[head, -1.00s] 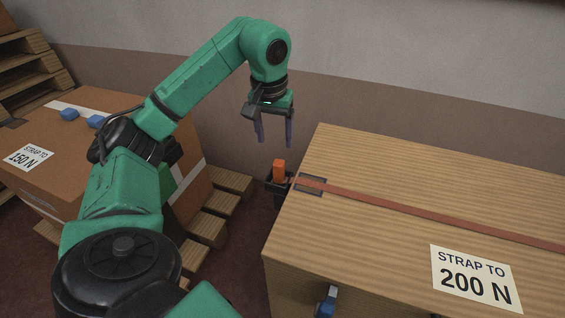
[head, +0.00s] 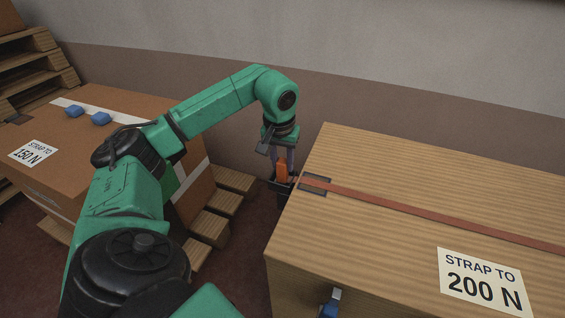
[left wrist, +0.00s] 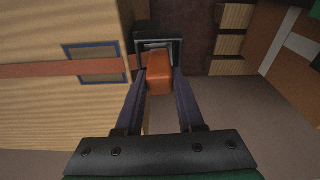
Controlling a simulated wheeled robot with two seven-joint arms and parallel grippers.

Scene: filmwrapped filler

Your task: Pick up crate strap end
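The crate strap end is an orange block (head: 282,173) at the left edge of the wooden crate (head: 400,190). It stands in a small black holder (head: 281,189) and joins a rust-coloured strap (head: 420,215) lying across the crate top. My left gripper (head: 282,166) points down over it, a finger on each side. In the left wrist view the orange block (left wrist: 160,73) sits between the two fingertips, which look closed against its sides. The block's lower part is hidden in the holder (left wrist: 158,40). My right gripper is not in view.
A cardboard box (head: 110,150) labelled 150 N, with blue clips on top, stands left on a pallet (head: 212,225). A blue-and-grey buckle (head: 330,303) hangs on the crate's front. The wall (head: 400,70) is behind. A narrow floor gap separates box and crate.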

